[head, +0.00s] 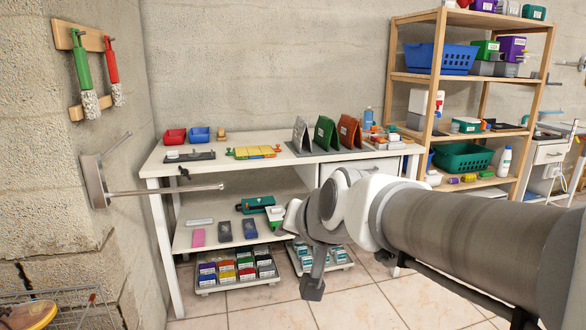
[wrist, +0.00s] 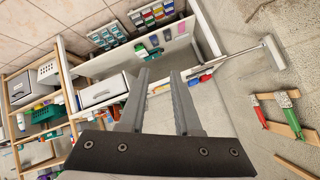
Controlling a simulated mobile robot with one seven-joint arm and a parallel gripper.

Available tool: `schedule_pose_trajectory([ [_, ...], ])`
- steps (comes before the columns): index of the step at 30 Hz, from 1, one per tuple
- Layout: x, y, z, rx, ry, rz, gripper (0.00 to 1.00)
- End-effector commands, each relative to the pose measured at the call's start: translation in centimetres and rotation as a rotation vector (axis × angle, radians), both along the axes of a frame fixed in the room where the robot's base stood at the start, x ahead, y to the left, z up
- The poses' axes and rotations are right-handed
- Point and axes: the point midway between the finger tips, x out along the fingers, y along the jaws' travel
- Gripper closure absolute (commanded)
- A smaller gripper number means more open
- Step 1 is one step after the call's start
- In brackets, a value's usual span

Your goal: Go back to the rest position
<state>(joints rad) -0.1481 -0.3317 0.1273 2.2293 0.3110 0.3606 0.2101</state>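My arm reaches in from the right in the head view, and my gripper (head: 312,286) hangs in front of the white workbench (head: 168,195), pointing down. In the wrist view my gripper (wrist: 160,76) has its two grey fingers well apart, with nothing held between them. On the bench top lies a flat yellow block piece (head: 252,152) with orange and green parts. A dark tray (head: 190,156) with a small white item lies to its left. My arm hides part of the bench's right side.
A wall-mounted metal bar (head: 170,191) juts out left of the bench. Crates of coloured boxes (head: 240,282) stand under the lower shelf (head: 215,236). A wooden shelf rack (head: 440,70) stands at the right. The tiled floor (head: 270,312) is open in front.

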Motion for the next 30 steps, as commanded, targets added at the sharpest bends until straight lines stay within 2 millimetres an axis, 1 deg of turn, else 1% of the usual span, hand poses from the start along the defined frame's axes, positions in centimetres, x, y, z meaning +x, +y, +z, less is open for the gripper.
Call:
schedule_pose_trajectory([
  [1,-2.1,-2.2,-0.5,-0.060,0.025,0.003,0.68],
  [3,-4.9,-4.9,-1.7,-0.142,0.072,0.016,0.68],
  [5,-7.3,-7.0,-2.7,-0.204,0.117,0.023,0.68],
  [6,-8.8,-8.2,-3.4,-0.241,0.144,0.027,0.68],
  [8,-11.1,-10.0,-4.4,-0.290,0.188,0.032,0.68],
  [9,-12.5,-11.0,-5.0,-0.320,0.216,0.036,0.68],
  [11,-14.7,-12.5,-5.9,-0.360,0.259,0.039,0.68],
  [12,-16.1,-13.4,-6.6,-0.386,0.287,0.042,0.68],
  [14,-18.1,-14.6,-7.3,-0.419,0.330,0.046,0.68],
  [15,-17.6,-14.3,-5.1,-0.415,0.325,0.050,0.68],
  [20,-17.5,-14.2,-1.6,-0.412,0.324,0.050,0.68],
  [30,-17.4,-14.1,7.4,-0.410,0.322,0.049,0.68],
])
